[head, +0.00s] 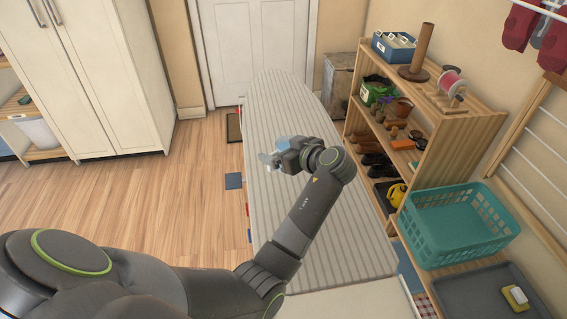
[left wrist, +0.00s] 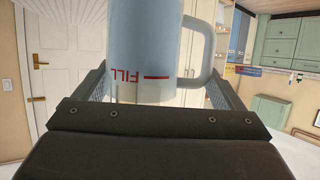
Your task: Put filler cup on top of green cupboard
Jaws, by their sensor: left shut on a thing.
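The filler cup (left wrist: 150,45) is pale blue-grey and translucent, with a handle on one side and red "FILL" lettering with a red line. My left gripper (left wrist: 155,92) is shut on it, one finger on each side. In the head view my left gripper (head: 274,158) is above the striped ironing board, with a small pale blue part of the cup (head: 282,143) showing beside it. A green cupboard (left wrist: 278,42) shows in the distance at the right of the left wrist view; its top is hard to make out. My right gripper is not in view.
The long striped ironing board (head: 300,240) lies below my left arm. A wooden shelf (head: 440,110) with shoes and pots stands to its right, near a teal basket (head: 455,225). A white wardrobe (head: 95,80) stands at left. Wooden floor (head: 190,215) between is mostly clear.

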